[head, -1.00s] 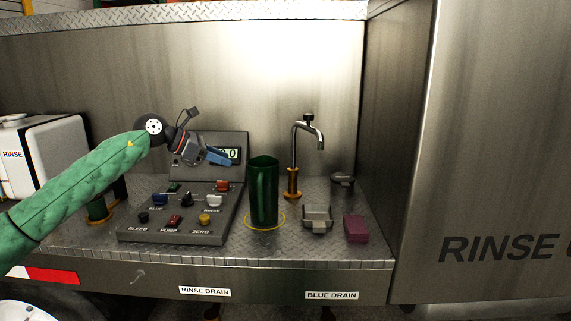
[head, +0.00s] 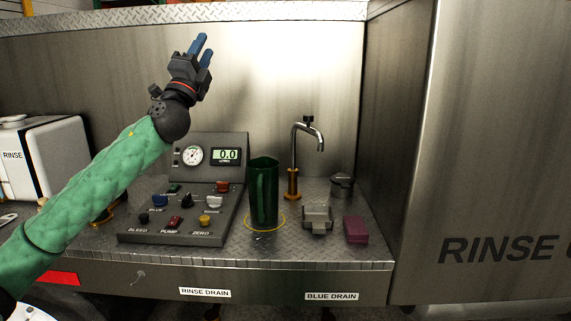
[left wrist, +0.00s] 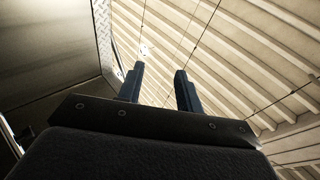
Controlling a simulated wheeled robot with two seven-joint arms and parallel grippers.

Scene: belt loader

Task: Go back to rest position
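My left gripper (head: 204,50) is raised in front of the metal back wall, above the control panel, with its blue fingers pointing up. In the left wrist view its two fingers (left wrist: 160,85) stand apart with nothing between them, and a ribbed ceiling shows beyond. My left arm (head: 95,195) in its green sleeve comes in from the left. My right gripper is not in any view.
The control panel (head: 185,218) has several buttons and a display reading 0.0. A green jug (head: 264,195) stands inside a yellow ring on the counter. A tap (head: 294,160), a grey drain fitting (head: 318,220) and a purple block (head: 355,230) are to its right.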

